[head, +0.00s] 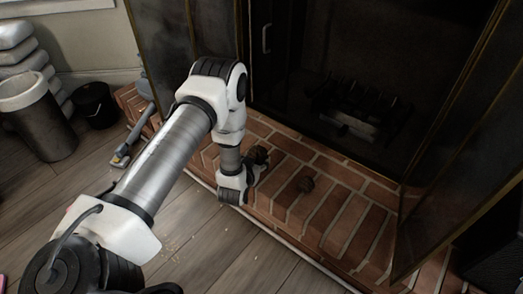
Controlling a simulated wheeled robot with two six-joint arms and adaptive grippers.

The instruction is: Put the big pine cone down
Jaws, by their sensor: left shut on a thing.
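My left arm reaches from the lower left to the brick hearth (330,212). My left gripper (255,163) is small and partly hidden by its own wrist. It is shut on the big pine cone (259,153), a dark brown lump at its tip, low over the hearth. I cannot tell whether the cone touches the bricks. My right gripper is not in view.
The fireplace opening with a log grate (362,108) is behind the hearth, between open framed glass doors (455,150). Bricks to the right are clear.

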